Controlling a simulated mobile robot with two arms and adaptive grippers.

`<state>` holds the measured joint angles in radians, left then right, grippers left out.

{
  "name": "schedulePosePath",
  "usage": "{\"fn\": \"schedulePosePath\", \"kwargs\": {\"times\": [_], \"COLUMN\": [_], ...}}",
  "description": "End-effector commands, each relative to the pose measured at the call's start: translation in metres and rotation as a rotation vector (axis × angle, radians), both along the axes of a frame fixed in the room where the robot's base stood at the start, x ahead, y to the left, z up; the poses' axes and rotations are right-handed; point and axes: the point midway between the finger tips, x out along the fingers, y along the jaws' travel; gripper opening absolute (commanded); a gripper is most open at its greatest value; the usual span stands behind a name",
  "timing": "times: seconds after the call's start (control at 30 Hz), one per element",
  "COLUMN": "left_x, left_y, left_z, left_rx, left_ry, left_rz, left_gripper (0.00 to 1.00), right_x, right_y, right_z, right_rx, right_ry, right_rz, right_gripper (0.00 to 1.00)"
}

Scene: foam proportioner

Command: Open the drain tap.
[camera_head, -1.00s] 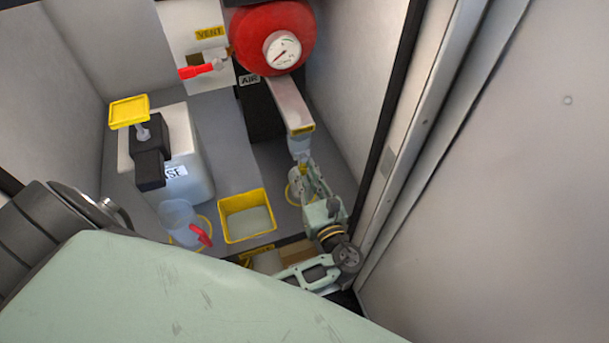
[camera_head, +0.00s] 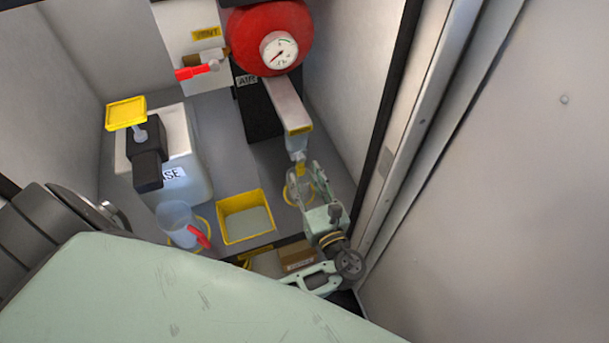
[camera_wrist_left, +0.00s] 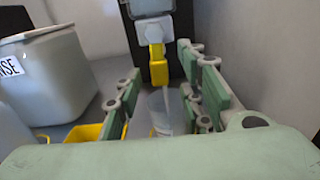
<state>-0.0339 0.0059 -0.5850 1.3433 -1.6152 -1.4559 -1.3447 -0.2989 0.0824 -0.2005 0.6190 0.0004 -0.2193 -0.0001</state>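The drain tap (camera_head: 300,168) is a small yellow tap under the clear bowl (camera_head: 297,143) at the end of the grey bar. In the left wrist view the yellow tap (camera_wrist_left: 158,70) hangs below a white fitting, and a thin pale streak, perhaps liquid, runs down from it. A clear cup (camera_wrist_left: 160,108) stands below the tap. My left gripper (camera_head: 306,180) is open, its fingers apart on either side of the space below the tap. In the left wrist view its fingers (camera_wrist_left: 160,92) show apart, with nothing held. My right gripper is not in view.
A yellow tray (camera_head: 222,238) and a clear jug with a red handle (camera_head: 172,215) stand left of my left gripper. A white container (camera_head: 190,180) stands behind them. The red tank (camera_head: 250,40) with a gauge is above. A wall (camera_head: 345,90) is close on the right.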

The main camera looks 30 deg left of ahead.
Motion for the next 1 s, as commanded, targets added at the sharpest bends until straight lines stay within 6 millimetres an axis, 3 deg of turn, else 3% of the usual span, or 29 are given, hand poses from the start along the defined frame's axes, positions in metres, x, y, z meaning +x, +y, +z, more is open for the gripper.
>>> {"fn": "schedulePosePath", "kwargs": {"times": [0.3,0.5,1.0], "left_x": [-0.044,-0.063,-0.068], "left_y": [-0.052,-0.074,-0.08], "left_z": [-0.001,-0.001,0.0], "left_rx": [-0.003,-0.002,-0.001], "left_ry": [0.004,0.004,0.001], "left_rz": [-0.002,-0.002,-0.001], "left_gripper": [0.36,0.36,0.36], "right_x": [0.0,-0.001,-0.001], "right_y": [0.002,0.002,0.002], "right_z": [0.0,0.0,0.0], "right_rx": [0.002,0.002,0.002], "right_ry": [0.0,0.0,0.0], "right_rz": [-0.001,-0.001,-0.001], "right_gripper": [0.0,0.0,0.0]}}
